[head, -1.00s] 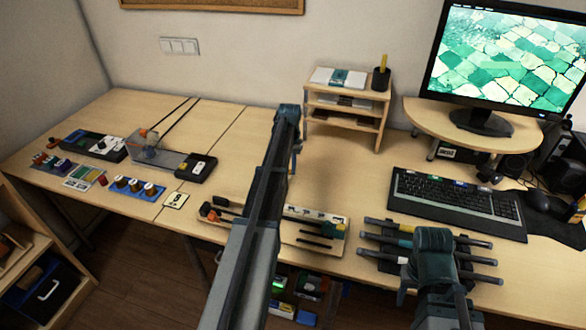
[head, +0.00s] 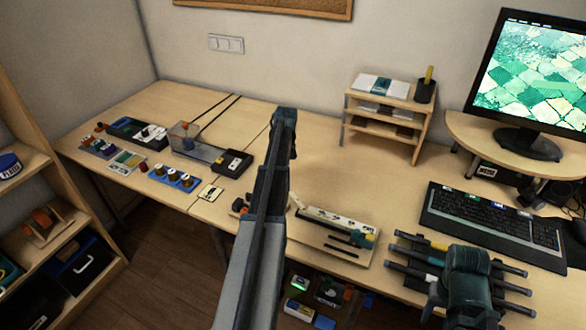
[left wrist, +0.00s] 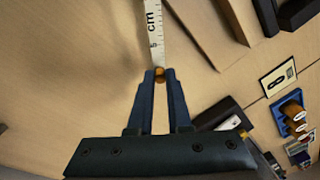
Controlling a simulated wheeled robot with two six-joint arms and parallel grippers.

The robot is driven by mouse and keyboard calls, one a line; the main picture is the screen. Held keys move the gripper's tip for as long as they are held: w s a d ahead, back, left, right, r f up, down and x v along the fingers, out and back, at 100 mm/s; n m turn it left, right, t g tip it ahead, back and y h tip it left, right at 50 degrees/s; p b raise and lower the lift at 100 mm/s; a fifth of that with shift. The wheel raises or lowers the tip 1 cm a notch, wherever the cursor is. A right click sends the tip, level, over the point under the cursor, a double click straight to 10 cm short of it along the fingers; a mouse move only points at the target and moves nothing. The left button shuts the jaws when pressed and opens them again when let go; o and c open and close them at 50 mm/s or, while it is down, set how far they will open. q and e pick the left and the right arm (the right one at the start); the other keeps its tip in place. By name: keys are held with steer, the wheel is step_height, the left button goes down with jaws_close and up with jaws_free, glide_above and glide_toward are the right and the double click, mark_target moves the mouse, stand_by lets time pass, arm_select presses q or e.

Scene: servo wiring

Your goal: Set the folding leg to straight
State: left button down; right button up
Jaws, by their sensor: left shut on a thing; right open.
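In the left wrist view, a white leg (left wrist: 152,25) marked "cm" runs down from the top edge to a brown-orange end. My left gripper (left wrist: 160,76) is shut on that end. In the head view, a short pale strip (head: 296,199) shows beside my left arm, near a pale board (head: 350,255) carrying a white marked strip (head: 340,220) and dark bars. My left arm hides the left fingertips and part of the board there. My right gripper (head: 470,265) is open over the right side of the desk; its fingertips are hard to make out.
Several dark rods (head: 415,237) lie by my right gripper, in front of the keyboard (head: 490,218). A small shelf (head: 385,130) stands at the back. The desk before the shelf is clear.

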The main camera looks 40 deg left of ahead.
arm_select(q)
steer(key=s+n, duration=0.1)
steer(key=s, duration=0.1)
steer(key=s+a+n, duration=0.1)
steer(key=s+n, duration=0.1)
steer(key=s, duration=0.1)
steer(key=s+r+n, duration=0.1)
steer(key=s, duration=0.1)
steer(key=shift+s+a+n+g+p, duration=0.15)
steer(key=shift+a+n+g+p, duration=0.1)
steer(key=shift+n+g+p, duration=0.05)
steer(key=shift+s+r+n, duration=0.1)
steer(key=shift+s+n, duration=0.7)
steer(key=shift+s, duration=0.3)
steer(key=c, duration=0.8)
jaws_free()
steer(key=shift+c, duration=0.2)
step_height(320, 180, up, 14)
steer(key=w+d+p, duration=0.1)
steer(key=w+p, duration=0.1)
steer(key=p, duration=1.1)
steer(key=shift+d+f+p, duration=0.2)
steer(key=shift+p, duration=0.2)
